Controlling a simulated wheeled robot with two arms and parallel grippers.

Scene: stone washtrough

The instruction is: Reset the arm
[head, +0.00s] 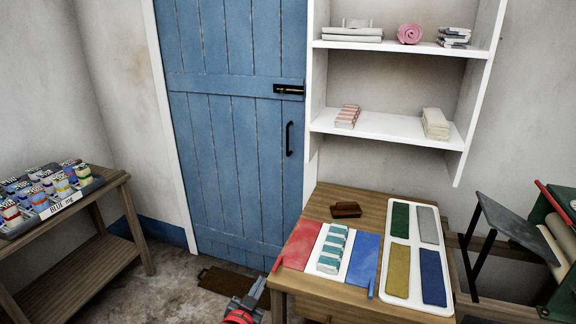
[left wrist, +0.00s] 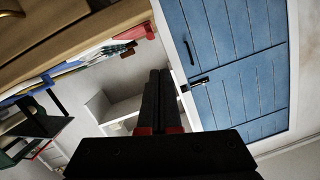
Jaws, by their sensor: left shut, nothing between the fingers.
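My left gripper (head: 257,289) shows at the bottom of the head view, just left of the wooden table's front left corner. My right gripper is in neither view.
The wooden table (head: 378,204) holds a red, white and blue mat, a white tray (head: 398,296) with coloured panels and a brown block (head: 346,210). Behind are a blue door (head: 232,150) and white shelves (head: 385,125).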

